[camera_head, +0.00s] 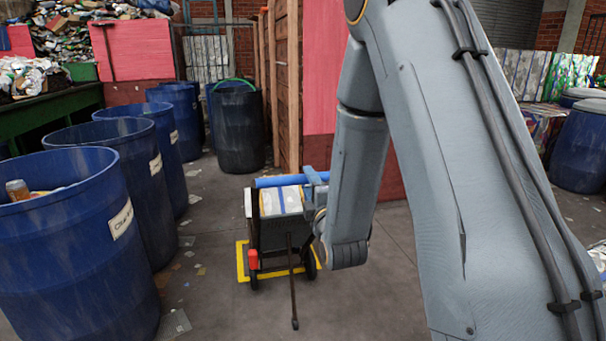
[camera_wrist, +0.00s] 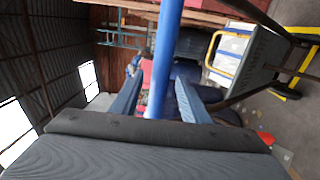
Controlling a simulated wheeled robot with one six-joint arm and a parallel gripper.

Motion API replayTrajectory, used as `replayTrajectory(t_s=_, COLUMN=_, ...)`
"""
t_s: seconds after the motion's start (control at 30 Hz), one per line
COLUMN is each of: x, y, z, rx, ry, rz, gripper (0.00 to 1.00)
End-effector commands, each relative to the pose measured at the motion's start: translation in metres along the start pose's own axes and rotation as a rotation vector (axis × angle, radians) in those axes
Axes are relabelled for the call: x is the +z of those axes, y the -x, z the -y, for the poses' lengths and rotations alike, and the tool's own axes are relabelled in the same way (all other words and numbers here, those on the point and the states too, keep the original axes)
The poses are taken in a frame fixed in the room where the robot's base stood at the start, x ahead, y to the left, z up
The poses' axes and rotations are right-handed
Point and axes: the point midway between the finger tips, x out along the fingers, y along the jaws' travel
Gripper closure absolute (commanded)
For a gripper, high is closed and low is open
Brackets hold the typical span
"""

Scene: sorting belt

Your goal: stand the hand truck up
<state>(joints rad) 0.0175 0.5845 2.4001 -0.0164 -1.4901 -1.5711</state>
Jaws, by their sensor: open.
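The hand truck (camera_head: 252,232) stands on its wheels on the floor ahead, carrying a pale box load (camera_head: 284,199). It appears to lean back toward me, with a thin dark leg (camera_head: 293,285) reaching the floor on my side. Its blue handle bar (camera_head: 283,181) runs crosswise at the top. My gripper (camera_head: 318,178) is at the right part of this bar. In the wrist view the blue bar (camera_wrist: 166,50) passes between the two spread fingers of my gripper (camera_wrist: 160,98). Whether a finger touches the bar is not clear.
A yellow outline (camera_head: 241,262) marks the floor under the truck. Blue barrels (camera_head: 75,240) line the left side. A dark bin (camera_head: 239,130) and a wooden wall (camera_head: 287,90) stand behind. The floor in front of the truck is clear.

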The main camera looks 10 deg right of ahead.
Motion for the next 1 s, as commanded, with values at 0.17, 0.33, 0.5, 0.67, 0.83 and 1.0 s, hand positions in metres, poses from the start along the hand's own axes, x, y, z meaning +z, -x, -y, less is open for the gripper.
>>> replayTrajectory(t_s=0.17, x=0.003, y=-0.029, z=-0.002, rx=0.001, ry=-0.001, rz=0.003, gripper=0.59)
replayTrajectory(t_s=0.33, x=0.002, y=-0.051, z=-0.001, rx=-0.001, ry=-0.002, rz=0.002, gripper=0.59)
replayTrajectory(t_s=0.5, x=0.001, y=-0.062, z=0.0, rx=-0.002, ry=-0.003, rz=0.001, gripper=0.59)
replayTrajectory(t_s=0.67, x=-0.001, y=-0.064, z=0.0, rx=-0.003, ry=-0.003, rz=-0.001, gripper=0.59)
replayTrajectory(t_s=0.83, x=-0.001, y=-0.064, z=0.0, rx=-0.002, ry=-0.003, rz=-0.001, gripper=0.67)
replayTrajectory(t_s=1.0, x=-0.001, y=-0.064, z=0.0, rx=-0.002, ry=-0.003, rz=-0.001, gripper=0.96)
